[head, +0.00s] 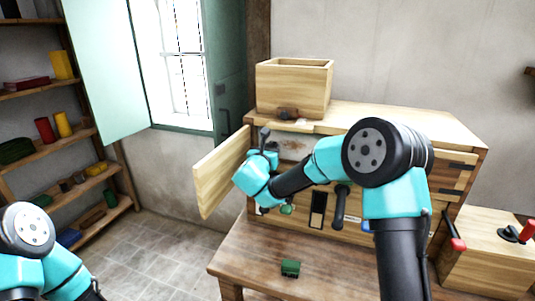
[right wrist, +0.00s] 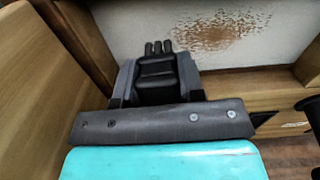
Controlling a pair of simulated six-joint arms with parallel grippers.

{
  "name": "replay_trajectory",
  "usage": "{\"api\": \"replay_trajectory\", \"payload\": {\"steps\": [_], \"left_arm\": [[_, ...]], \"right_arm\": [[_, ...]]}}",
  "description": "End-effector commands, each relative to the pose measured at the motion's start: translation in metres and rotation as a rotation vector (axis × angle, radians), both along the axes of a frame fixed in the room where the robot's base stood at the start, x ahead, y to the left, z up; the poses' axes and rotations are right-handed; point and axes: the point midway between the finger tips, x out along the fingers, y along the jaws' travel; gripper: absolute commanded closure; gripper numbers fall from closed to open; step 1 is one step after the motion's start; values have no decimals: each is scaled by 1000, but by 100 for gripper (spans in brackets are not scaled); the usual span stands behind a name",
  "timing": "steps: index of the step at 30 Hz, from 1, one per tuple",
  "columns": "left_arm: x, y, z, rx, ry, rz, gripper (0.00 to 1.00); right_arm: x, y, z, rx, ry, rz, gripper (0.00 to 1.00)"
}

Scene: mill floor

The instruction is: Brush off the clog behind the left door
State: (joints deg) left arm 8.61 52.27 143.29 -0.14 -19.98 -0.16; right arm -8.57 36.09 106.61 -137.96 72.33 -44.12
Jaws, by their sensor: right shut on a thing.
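The left door (head: 220,172) of the wooden mill cabinet (head: 400,122) stands open, swung out to the left. Behind it is a pale panel with a patch of brown specks, the clog (right wrist: 215,30); a little of the clog also shows in the head view (head: 292,145). My right gripper (right wrist: 158,55) is in front of this opening, its black fingers below and left of the specks in the right wrist view. It is shut on a dark thing, mostly hidden; I cannot tell its shape. My left arm shows at the lower left, its gripper out of view.
An open wooden box (head: 295,88) stands on the cabinet. A small green block (head: 290,268) lies on the wooden table (head: 245,262). A crate with a red-handled lever (head: 515,232) is at the right. Shelves (head: 50,145) stand at the left, with clear floor between.

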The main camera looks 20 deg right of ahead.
Motion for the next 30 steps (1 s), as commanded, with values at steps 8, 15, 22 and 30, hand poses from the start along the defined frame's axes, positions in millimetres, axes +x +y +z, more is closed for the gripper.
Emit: {"api": "replay_trajectory", "payload": {"steps": [8, 15, 22, 30], "left_arm": [[0, 0, 0, 0, 0, 0, 40], [0, 0, 0, 0, 0, 0, 40], [0, 0, 0, 0, 0, 0, 40], [0, 0, 0, 0, 0, 0, 40]], "right_arm": [[11, -7, 1, 0, -2, 0, 83], [11, -8, 1, -1, -1, 1, 83], [11, -8, 1, -1, -1, 1, 83], [13, -9, 0, -1, -1, 0, 83]]}}
